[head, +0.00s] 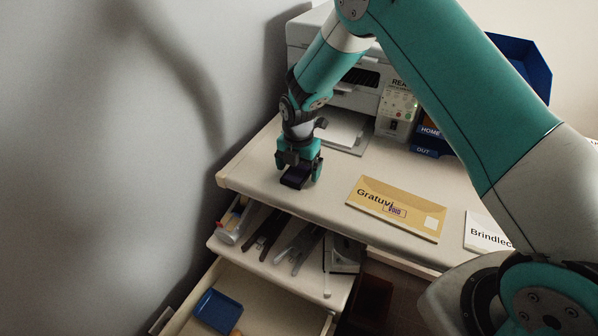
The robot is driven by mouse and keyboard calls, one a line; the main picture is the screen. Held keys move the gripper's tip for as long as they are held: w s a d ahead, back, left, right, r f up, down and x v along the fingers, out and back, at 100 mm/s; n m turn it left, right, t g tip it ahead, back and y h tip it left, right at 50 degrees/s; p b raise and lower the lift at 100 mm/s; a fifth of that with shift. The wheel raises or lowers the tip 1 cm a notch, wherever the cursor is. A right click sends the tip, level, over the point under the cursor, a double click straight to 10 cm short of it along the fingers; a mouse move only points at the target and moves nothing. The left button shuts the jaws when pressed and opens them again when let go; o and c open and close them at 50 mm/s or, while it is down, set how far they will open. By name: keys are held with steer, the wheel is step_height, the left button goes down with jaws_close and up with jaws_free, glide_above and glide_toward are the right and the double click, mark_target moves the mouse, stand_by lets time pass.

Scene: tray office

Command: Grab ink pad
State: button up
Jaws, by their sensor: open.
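A small dark block, which looks like the ink pad (295,177), sits near the left front part of the desktop. My gripper (298,172) points down right over it, with its fingers on either side of the dark block. The gripper is open. The fingers partly hide the block, and I cannot tell whether they touch it.
A printer (345,85) and blue trays (432,143) stand behind.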

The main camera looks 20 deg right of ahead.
steer(key=shift+f, duration=0.1)
steer(key=shift+c, duration=0.4)
steer(key=c, duration=1)
steer(key=shift+o, duration=0.2)
